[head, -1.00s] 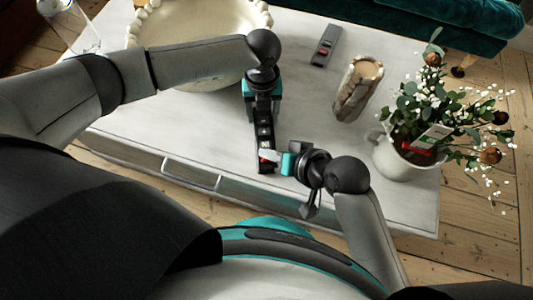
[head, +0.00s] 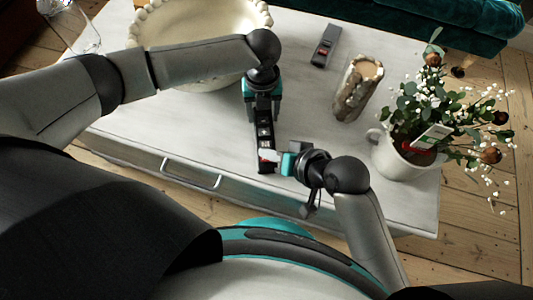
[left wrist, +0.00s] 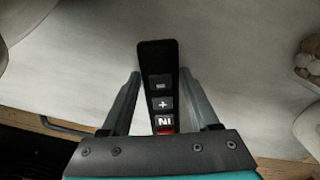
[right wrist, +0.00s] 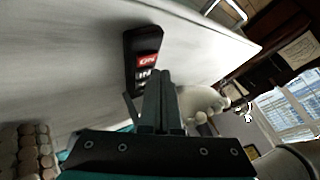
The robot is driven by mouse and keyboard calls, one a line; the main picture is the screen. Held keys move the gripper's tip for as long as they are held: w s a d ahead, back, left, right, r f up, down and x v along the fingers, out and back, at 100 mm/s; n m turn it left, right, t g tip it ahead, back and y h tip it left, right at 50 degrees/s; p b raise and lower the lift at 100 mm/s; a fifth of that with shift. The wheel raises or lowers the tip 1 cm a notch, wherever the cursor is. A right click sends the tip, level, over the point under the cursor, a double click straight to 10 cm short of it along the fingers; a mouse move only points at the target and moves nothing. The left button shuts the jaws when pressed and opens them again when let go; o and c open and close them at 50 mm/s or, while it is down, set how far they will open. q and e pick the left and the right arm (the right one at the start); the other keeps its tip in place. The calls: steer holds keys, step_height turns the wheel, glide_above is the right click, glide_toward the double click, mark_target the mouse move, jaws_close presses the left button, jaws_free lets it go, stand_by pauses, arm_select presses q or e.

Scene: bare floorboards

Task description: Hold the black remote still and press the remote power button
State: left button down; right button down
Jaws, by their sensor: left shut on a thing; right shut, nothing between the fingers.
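The black remote (head: 264,132) lies on the white table, its long side running towards the front edge. It shows pale-marked buttons and a red button (right wrist: 148,61) near its front end. My left gripper (head: 263,98) is shut on the far part of the remote; in the left wrist view its fingers (left wrist: 160,75) stand on either side of it. My right gripper (head: 270,155) is shut and empty, with its tips at the front end of the remote near the red button. In the right wrist view its fingers (right wrist: 158,76) overlap the remote's edge; I cannot tell whether they touch.
A grey remote (head: 325,46) lies further back. A carved pale holder (head: 357,90) and a white pot (head: 400,158) with a leafy plant stand to the right. A large beaded bowl (head: 200,30) sits at the back left. The table between them is clear.

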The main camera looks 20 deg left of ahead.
mark_target(270, 162)
steer(key=shift+f, duration=0.45)
steer(key=shift+f, duration=0.4)
stand_by(0.5)
stand_by(0.3)
steer(key=shift+r, duration=0.85)
steer(key=shift+r, duration=2.5)
arm_select(q)
steer(key=shift+c, duration=0.2)
jaws_free()
